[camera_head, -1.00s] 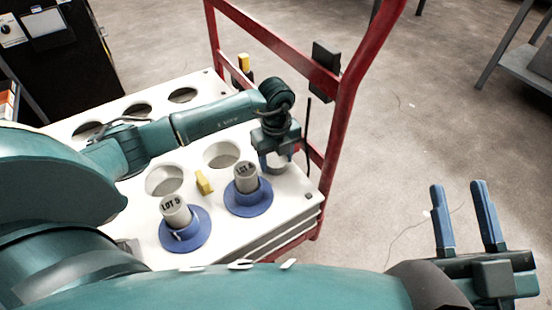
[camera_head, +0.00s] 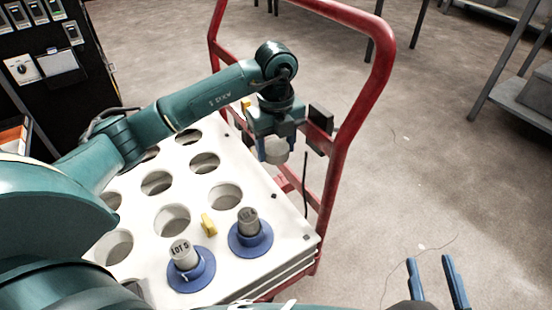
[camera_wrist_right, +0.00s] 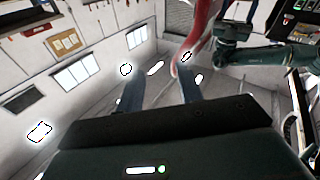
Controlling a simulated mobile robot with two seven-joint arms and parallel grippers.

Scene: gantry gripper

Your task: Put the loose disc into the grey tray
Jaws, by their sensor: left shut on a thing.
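My left gripper (camera_head: 276,145) is shut on a grey round piece (camera_head: 276,153), which may be the disc. It holds the piece above the far right edge of the white holed board, near the red rail. Most of the piece is hidden by the fingers and wrist. My right gripper (camera_head: 436,284) is at the lower right, its blue fingers apart with nothing between them. The right wrist view also shows its fingers (camera_wrist_right: 160,92) apart and empty. I cannot make out a grey tray for certain.
The white board (camera_head: 190,208) has several round holes and a yellow block (camera_head: 208,223). Two grey cylinders with blue flanges, LOT 5 (camera_head: 183,254) and another (camera_head: 247,222), stand at its near side. A red cart frame (camera_head: 345,140) rises behind.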

